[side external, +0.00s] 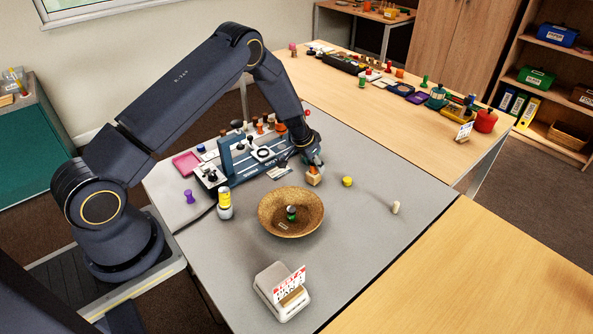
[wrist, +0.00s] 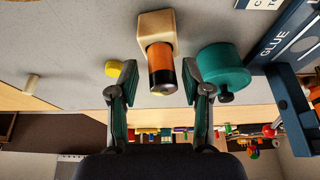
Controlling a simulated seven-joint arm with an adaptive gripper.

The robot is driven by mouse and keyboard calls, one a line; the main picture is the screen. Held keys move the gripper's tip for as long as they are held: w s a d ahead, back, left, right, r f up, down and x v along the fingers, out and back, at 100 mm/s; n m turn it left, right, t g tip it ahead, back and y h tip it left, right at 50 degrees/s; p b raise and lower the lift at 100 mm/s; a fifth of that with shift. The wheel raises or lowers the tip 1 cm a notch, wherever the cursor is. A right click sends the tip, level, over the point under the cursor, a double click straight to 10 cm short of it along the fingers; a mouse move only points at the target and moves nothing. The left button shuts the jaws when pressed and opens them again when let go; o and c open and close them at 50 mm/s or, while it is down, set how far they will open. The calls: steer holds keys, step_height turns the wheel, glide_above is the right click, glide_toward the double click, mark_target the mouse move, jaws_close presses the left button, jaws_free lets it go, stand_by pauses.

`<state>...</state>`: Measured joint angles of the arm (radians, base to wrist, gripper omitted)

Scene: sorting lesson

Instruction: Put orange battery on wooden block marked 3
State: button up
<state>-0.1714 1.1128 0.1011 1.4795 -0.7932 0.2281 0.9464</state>
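The orange battery (wrist: 161,66), orange with dark bands, appears upright on top of a pale wooden block (wrist: 155,24) in the wrist view. In the side view the small block (side external: 314,180) stands on the grey table, with the orange battery (side external: 312,170) partly hidden above it. No number is readable on the block. My gripper (wrist: 159,76) is open, with one finger on each side of the battery and a visible gap at both sides. In the side view my gripper (side external: 312,160) is right above the block.
A yellow cylinder (side external: 347,181) and a pale peg (side external: 395,208) stand to the right. A teal round object (wrist: 222,66) is close beside a finger. A blue glue rack (side external: 250,160) stands left, a wicker bowl (side external: 270,221) in front. The right table side is mostly clear.

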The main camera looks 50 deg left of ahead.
steer(key=s+d+r, duration=0.3)
steer(key=s+r, duration=0.1)
steer(key=r, duration=0.6)
steer(key=s+d+r+h, duration=0.1)
steer(key=s+d+r, duration=0.3)
steer(key=r, duration=0.5)
steer(key=s+d+r, duration=0.2)
steer(key=s+r, duration=0.3)
steer(key=r, duration=0.5)
steer(key=s+d+r, duration=0.1)
steer(key=s+r, duration=0.2)
steer(key=s, duration=0.8)
steer(key=s+d+r+t+y, duration=0.1)
steer(key=s+r, duration=0.2)
steer(key=s, duration=0.8)
steer(key=shift+d+r, duration=0.25)
steer(key=shift+r, duration=0.1)
